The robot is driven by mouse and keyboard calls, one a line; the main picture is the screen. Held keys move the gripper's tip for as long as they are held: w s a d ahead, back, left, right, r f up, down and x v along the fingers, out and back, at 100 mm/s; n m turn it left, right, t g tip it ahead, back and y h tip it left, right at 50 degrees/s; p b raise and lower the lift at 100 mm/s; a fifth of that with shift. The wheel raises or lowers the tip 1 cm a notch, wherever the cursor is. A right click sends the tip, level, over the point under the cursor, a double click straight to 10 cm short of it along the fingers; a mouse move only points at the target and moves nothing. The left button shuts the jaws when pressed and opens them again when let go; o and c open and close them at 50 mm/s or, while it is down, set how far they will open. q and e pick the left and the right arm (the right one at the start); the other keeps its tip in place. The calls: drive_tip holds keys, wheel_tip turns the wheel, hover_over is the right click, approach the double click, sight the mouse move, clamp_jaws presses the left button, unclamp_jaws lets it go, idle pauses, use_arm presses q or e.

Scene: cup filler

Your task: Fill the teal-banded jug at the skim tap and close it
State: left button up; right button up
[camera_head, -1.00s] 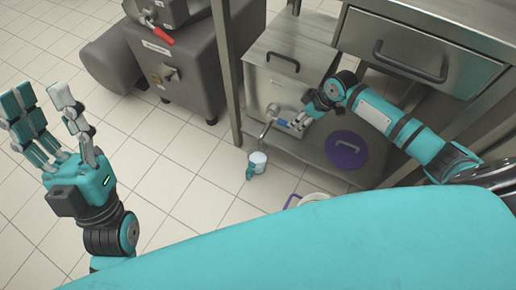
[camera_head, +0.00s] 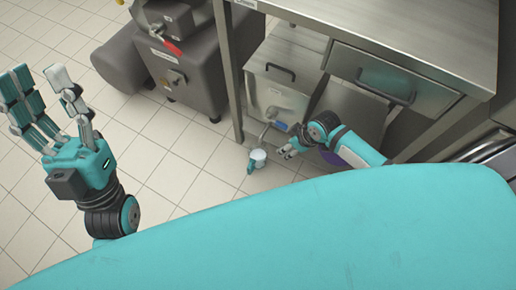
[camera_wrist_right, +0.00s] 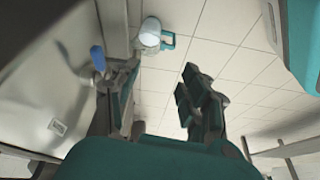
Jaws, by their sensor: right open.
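The jug (camera_head: 258,155), pale with a teal handle, is below the spout of the tap (camera_head: 268,118) on a steel container; its contents cannot be made out. The jug also shows in the right wrist view (camera_wrist_right: 150,33), with its handle to the right. The tap has a blue lever (camera_head: 280,126), which also shows in the wrist view (camera_wrist_right: 97,57). My right gripper (camera_head: 289,153) is open and empty, just right of the jug and below the lever, apart from the jug. My left gripper (camera_head: 48,103) is open and empty, fingers up, far to the left.
The steel container (camera_head: 283,88) stands under a steel table (camera_head: 410,35) with a drawer (camera_head: 380,85); a table leg (camera_head: 228,75) is left of it. A purple lid (camera_head: 351,158) is mostly behind my right arm. A grey machine (camera_head: 185,75) stands at the back left. The floor at left is clear.

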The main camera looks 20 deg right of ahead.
drive_tip(key=s+a+r+m+h+p, duration=0.2)
drive_tip(key=s+a+r+m+p, duration=0.1)
drive_tip(key=s, duration=1)
drive_tip(key=shift+a+m+p, duration=0.2)
drive_tip(key=shift+m+p, duration=0.6)
drive_tip(key=shift+p, duration=0.5)
drive_tip(key=shift+s, duration=0.1)
